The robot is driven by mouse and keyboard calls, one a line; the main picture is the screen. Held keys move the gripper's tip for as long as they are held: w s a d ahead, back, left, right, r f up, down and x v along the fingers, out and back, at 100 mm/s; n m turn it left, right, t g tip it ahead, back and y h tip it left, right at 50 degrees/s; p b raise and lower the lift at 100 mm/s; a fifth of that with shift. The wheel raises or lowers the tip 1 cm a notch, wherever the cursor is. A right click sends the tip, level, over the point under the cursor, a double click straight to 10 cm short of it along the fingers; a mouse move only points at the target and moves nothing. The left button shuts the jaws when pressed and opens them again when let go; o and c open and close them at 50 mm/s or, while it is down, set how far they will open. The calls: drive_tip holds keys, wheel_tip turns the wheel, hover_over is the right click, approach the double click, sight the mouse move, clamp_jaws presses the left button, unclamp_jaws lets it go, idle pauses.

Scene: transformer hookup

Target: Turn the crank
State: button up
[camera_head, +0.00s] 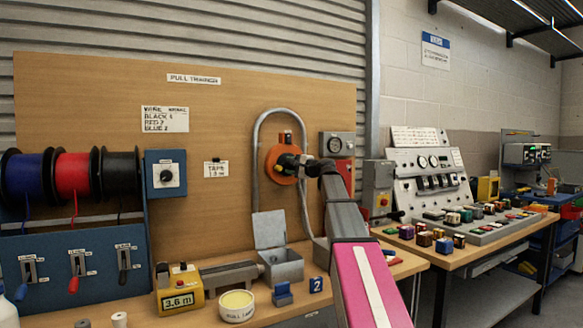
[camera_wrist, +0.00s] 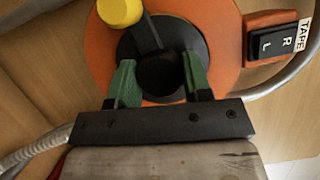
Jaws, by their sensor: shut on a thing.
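The crank shows in the wrist view as a black hub (camera_wrist: 162,72) with a short dark arm that runs up to a yellow knob (camera_wrist: 119,12). It sits in front of an orange disc (camera_wrist: 225,30) on the wooden board. My gripper (camera_wrist: 160,63) has its green fingers on both sides of the black hub and is shut on it, apart from the yellow knob. In the head view, my gripper (camera_head: 291,163) reaches the orange disc (camera_head: 272,165), and my arm hides part of the area below it.
An orange switch box (camera_wrist: 272,42) marked R, L and TAPE sits beside the disc. A grey conduit (camera_head: 255,140) loops around it. Grey boxes flank it, including one with a dial (camera_head: 336,146). An open metal box (camera_head: 282,262) and a yellow counter (camera_head: 179,290) stand on the bench below.

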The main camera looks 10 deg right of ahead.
drive_tip(key=o, duration=1.3)
drive_tip(key=shift+s, duration=0.1)
drive_tip(key=v, duration=1)
drive_tip(key=shift+s+d+f, duration=0.1)
drive_tip(key=shift+s+d, duration=0.15)
drive_tip(key=shift+d, duration=0.05)
